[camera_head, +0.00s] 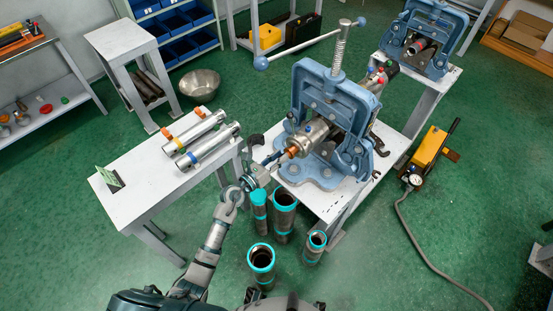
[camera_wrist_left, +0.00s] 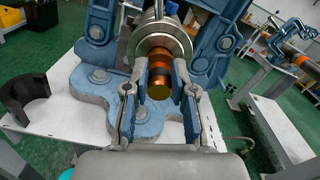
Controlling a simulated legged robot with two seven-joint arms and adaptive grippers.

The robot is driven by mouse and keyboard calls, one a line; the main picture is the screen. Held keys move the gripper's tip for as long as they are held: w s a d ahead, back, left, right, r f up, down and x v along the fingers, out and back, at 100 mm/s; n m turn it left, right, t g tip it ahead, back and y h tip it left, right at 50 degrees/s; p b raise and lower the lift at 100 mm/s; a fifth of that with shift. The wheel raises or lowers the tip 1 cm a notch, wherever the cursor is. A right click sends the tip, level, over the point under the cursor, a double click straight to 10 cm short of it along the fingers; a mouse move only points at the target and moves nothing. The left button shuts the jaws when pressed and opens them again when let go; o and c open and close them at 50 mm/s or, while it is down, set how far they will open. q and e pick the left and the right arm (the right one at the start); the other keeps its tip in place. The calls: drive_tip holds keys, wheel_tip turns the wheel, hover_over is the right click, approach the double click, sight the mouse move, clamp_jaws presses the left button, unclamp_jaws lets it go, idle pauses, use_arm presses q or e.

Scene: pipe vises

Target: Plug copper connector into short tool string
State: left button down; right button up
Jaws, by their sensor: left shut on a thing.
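A silver tool string (camera_head: 316,131) is clamped in the near blue pipe vise (camera_head: 330,95). Its open end shows in the left wrist view (camera_wrist_left: 162,38), facing my gripper. The copper connector (camera_head: 291,152) is at that end, in line with it. In the left wrist view the connector (camera_wrist_left: 158,88) sits between my fingertips, with a dark band around it. I cannot tell how deep it sits in the tool string. My left gripper (camera_head: 276,159) is shut on the connector; its fingers also show in the left wrist view (camera_wrist_left: 158,90). My right gripper is not in view.
Two silver cylinders (camera_head: 208,144) lie on the white table at left. Several teal-ringed pipes (camera_head: 284,201) stand on the floor below the vise. A dark half-ring (camera_wrist_left: 25,98) lies on the vise table. A second vise (camera_head: 425,40) stands behind, and a yellow pump (camera_head: 429,147) at right.

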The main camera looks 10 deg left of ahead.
use_arm(q)
drive_tip(key=shift+w+d, duration=0.1)
drive_tip(key=shift+w, duration=0.1)
idle(0.6)
drive_tip(key=shift+w+d, duration=0.1)
drive_tip(key=shift+w, duration=0.05)
drive_tip(key=shift+w+d+p, duration=0.3)
drive_tip(key=shift+w+d, duration=0.15)
drive_tip(key=shift+w, duration=0.15)
drive_tip(key=c, duration=0.9)
unclamp_jaws()
drive_tip(key=shift+w, duration=0.1)
